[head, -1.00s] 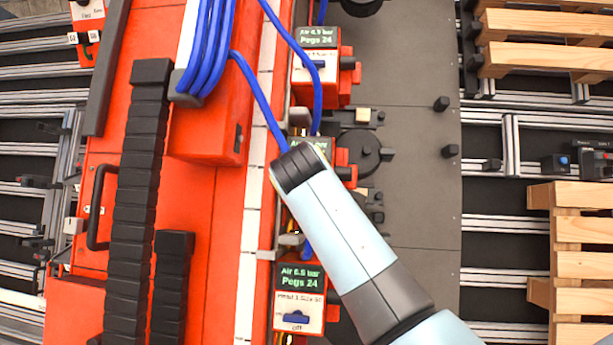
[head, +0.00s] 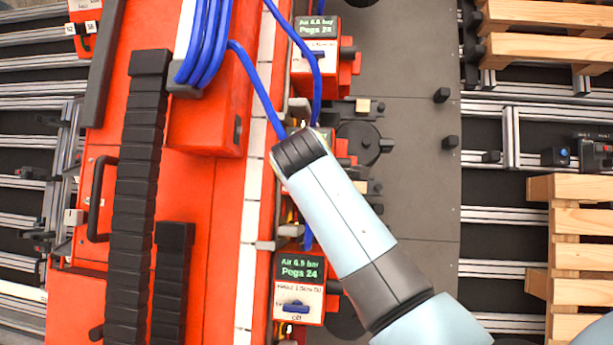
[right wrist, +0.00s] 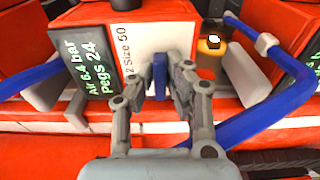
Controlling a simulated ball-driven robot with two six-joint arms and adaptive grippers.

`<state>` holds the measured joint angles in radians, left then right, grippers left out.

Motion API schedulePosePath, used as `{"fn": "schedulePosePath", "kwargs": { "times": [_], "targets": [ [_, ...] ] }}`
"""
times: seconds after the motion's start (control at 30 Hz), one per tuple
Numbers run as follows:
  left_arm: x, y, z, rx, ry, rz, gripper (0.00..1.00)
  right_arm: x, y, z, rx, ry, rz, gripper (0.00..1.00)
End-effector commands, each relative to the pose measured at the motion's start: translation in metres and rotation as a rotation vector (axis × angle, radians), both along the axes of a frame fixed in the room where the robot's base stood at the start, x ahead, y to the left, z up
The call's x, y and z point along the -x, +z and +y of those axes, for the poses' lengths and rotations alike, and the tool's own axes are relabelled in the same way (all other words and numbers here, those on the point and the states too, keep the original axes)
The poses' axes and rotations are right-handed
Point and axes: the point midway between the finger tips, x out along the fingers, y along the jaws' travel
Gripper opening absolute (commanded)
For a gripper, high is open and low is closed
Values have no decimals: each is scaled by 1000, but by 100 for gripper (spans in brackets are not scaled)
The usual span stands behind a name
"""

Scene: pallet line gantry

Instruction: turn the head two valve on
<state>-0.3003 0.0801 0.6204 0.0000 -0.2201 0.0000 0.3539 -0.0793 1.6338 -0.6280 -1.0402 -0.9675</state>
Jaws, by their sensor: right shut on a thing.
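The head two valve is a blue handle (right wrist: 159,76) on a white label plate (right wrist: 165,43) reading "2 Size 50" in the right wrist view. The handle lies parallel to the label's text line. A dark display (right wrist: 93,72) beside it reads "Air 6.4 bar" and "Pegs 24". My right gripper (right wrist: 160,88) is shut on the blue handle, one finger on each side. In the head view my right wrist covers the gripper, the handle and most of the middle head's box. My left gripper is not in view.
Similar boxes stand above (head: 313,67) and below (head: 298,290) the middle one; the lower one's blue handle (head: 295,307) is marked off. Blue hoses (head: 252,85) hang close to my wrist. Wooden pallets (head: 580,235) lie at the right.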

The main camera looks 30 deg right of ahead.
Motion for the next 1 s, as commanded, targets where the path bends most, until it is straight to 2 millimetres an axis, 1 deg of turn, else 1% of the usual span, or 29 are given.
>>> {"fn": "schedulePosePath", "kwargs": {
  "times": [0.03,0.07,0.2,0.23,0.47,0.57,0.67,0.83,0.87,0.9,0.93,0.97,1.0],
  "targets": [
    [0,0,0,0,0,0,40,0,-1,1,-1,1,1,0],
    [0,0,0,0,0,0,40,0,-1,1,-1,1,1,14],
    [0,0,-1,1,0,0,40,0,-1,0,-1,1,1,33],
    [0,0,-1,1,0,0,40,0,-1,0,-1,1,1,36],
    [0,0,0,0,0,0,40,0,0,0,-1,0,0,36],
    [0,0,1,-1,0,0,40,0,5,0,-1,0,-2,36],
    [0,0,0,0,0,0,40,-1,20,0,-1,0,-4,36],
    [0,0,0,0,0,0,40,-1,59,0,2,0,-12,36],
    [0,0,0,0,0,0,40,-2,67,0,1,0,-16,42],
    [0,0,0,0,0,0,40,-2,75,0,3,1,-17,55],
    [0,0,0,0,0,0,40,-2,81,0,4,1,-16,62],
    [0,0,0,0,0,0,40,-2,86,0,4,1,-19,55],
    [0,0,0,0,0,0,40,-2,91,0,4,1,-15,36]
  ]
}}
